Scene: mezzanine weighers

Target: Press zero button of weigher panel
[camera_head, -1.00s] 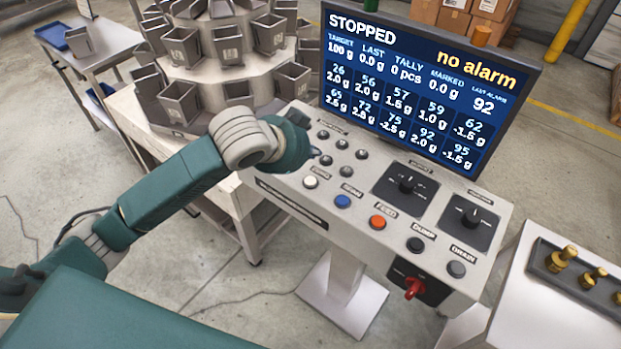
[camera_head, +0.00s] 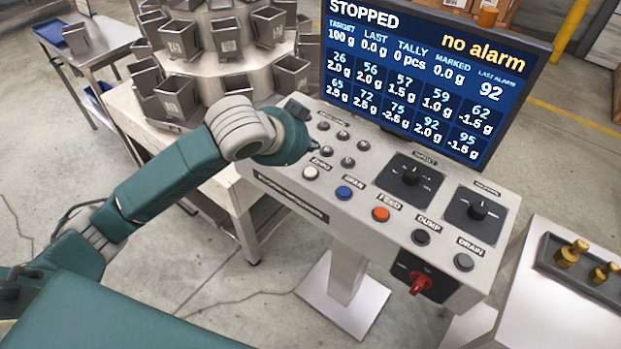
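The weigher panel (camera_head: 330,215) is a light grey sloped console with a row of round buttons. The white zero button (camera_head: 310,173) is at the left end of the row, under its label. To its right are blue (camera_head: 344,193), orange (camera_head: 380,214) and two dark buttons. My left arm reaches in from the left, and its wrist is over the panel's upper left corner. My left gripper (camera_head: 310,146) is mostly hidden behind the wrist. Its tip shows just above the zero button, and I see a gap between them. My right gripper is not in view.
A screen (camera_head: 425,75) reading STOPPED and "no alarm" stands behind the panel. Dials (camera_head: 411,176) and a red switch (camera_head: 420,283) are on its right part. A bucket-ringed weigher (camera_head: 228,40) stands behind the arm. A tray of brass weights (camera_head: 585,275) is at right.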

